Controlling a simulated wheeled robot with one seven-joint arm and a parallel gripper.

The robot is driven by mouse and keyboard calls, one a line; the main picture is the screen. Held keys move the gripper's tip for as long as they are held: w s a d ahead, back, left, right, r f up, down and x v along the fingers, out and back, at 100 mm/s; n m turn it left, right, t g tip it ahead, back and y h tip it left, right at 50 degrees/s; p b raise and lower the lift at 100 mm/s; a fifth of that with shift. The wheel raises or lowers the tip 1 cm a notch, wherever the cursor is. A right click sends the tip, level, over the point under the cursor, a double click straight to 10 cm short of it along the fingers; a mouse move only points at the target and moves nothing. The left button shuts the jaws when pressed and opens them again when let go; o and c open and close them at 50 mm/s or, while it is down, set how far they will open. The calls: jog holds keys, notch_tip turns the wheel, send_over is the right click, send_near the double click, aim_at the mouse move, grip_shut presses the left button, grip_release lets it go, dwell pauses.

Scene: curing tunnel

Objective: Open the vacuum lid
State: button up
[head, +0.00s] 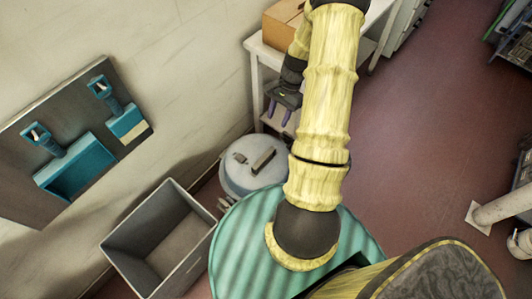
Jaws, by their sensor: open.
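The vacuum lid (237,179) is a round, pale grey-blue disc on the floor-standing vacuum, left of my arm in the head view. It lies flat and looks shut. A dark bar-shaped handle (264,159) lies across its top, and a small grey fitting (240,158) sits to the left of the handle. My gripper (279,115), with purple fingers, is open and empty. It shows above and slightly right of the lid in the picture, apart from it. The lid's right edge and most of the vacuum's body are hidden.
A grey open bin (117,243) stands left of the vacuum. A white table (258,49) with a cardboard box (280,25) stands behind my gripper. A wall panel (20,123) holds teal scoops and dustpans.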

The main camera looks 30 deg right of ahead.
aim_at(264, 158)
jog(key=p+x, duration=0.1)
jog(key=x, duration=1.6)
jog(key=shift+f, duration=0.2)
jog(key=shift+c, duration=0.2)
grip_shut()
